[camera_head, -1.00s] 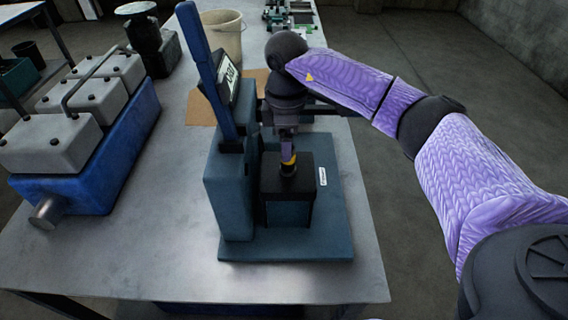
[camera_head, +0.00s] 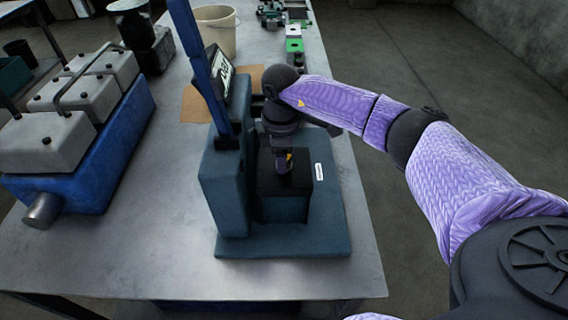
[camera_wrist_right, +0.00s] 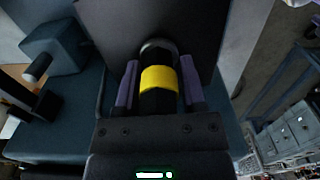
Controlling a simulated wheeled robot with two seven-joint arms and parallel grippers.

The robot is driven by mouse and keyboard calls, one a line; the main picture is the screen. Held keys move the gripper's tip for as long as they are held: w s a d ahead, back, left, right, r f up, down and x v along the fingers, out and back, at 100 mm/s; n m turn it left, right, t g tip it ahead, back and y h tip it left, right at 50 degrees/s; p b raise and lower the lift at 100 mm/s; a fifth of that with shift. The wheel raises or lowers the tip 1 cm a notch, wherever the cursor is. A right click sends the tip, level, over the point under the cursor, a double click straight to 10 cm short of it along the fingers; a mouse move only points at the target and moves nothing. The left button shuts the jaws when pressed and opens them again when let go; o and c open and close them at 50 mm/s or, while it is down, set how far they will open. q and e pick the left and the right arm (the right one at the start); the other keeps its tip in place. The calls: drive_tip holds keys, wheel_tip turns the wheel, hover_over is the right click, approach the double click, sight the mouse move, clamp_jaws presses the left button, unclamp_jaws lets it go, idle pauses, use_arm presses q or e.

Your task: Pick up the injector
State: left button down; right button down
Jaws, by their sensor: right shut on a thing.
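The injector (camera_wrist_right: 158,78) is a dark cylinder with a yellow band in the right wrist view. It stands at the black-topped block of the blue test stand (camera_head: 283,244). My right gripper (camera_wrist_right: 160,88) has its two purple fingers on either side of the injector, shut on it. In the head view the right gripper (camera_head: 284,160) points down at the block, and only a bit of yellow shows between its fingers. The injector's lower end is hidden. My left gripper is not in view.
The stand has a tall blue lever (camera_head: 200,68) and a display (camera_head: 222,70) just left of my right wrist. A blue engine block with grey covers (camera_head: 84,155) is at left. A bucket (camera_head: 216,30) stands behind. The bench front (camera_head: 140,265) is clear.

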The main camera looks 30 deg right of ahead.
idle(0.3)
wheel_tip(320, 180, up, 18)
drive_tip(key=p, duration=0.1)
drive_tip(key=shift+p, duration=0.35)
drive_tip(key=c, duration=0.9)
unclamp_jaws()
drive_tip(key=c, duration=0.4)
clamp_jaws()
